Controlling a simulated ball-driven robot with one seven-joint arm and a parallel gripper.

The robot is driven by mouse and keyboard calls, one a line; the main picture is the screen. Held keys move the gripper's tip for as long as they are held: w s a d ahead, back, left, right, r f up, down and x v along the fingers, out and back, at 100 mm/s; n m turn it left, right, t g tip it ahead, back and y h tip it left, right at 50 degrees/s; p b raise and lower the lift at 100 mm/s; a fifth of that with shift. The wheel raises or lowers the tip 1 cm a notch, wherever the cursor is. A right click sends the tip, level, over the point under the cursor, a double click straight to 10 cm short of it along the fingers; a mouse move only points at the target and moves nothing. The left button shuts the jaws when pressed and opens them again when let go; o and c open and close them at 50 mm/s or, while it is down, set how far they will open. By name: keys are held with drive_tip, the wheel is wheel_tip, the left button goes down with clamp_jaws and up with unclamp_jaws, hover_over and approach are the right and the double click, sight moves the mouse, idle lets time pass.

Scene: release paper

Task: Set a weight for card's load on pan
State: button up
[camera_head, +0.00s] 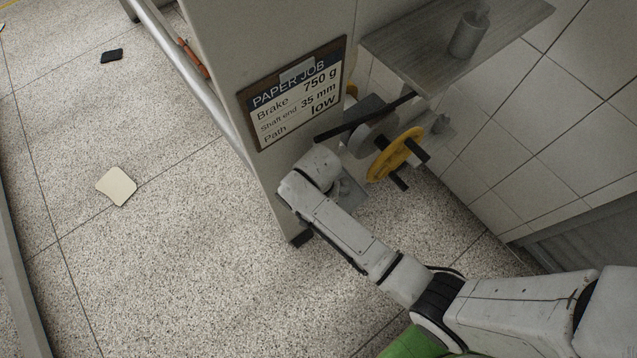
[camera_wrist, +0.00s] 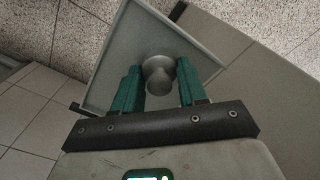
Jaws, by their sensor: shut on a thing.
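The card (camera_head: 297,93) on the cabinet side reads "PAPER JOB", Brake 750 g, Shaft end 35 mm, Path low. In the wrist view, my gripper (camera_wrist: 159,88) has its green fingers on both sides of a grey weight (camera_wrist: 158,70) and is shut on it. The weight is over a square grey pan (camera_wrist: 135,38) with a raised rim; I cannot tell whether it touches the pan. Part of the pan (camera_head: 350,190) shows beside my wrist in the head view, where my fingers are hidden. Another grey weight (camera_head: 468,35) stands on the shelf (camera_head: 420,50).
A yellow handwheel (camera_head: 396,153) with black grips and a dark bar (camera_head: 365,118) sit just above and right of my wrist. The cabinet (camera_head: 240,60) stands to the left, a tiled wall (camera_head: 560,120) to the right. A cream pad (camera_head: 117,186) lies on the open floor.

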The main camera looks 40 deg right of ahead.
drive_tip(key=shift+f, duration=0.1)
drive_tip(key=o, duration=1.2)
wheel_tip(320, 180, up, 12)
drive_tip(key=p, duration=0.1)
drive_tip(key=s+d+r+n, duration=0.1)
drive_tip(key=s+d+n, duration=0.1)
drive_tip(key=s, duration=0.3)
drive_tip(key=s+d+r+n, duration=0.1)
drive_tip(key=s+d+n, duration=0.2)
drive_tip(key=s, duration=0.3)
drive_tip(key=s+d+r+n+t, duration=0.1)
drive_tip(key=s+d+n, duration=0.1)
drive_tip(key=s, duration=0.3)
drive_tip(key=shift+s+d+r+n, duration=0.15)
drive_tip(key=shift+s+d+n, duration=0.2)
drive_tip(key=shift+n, duration=0.45)
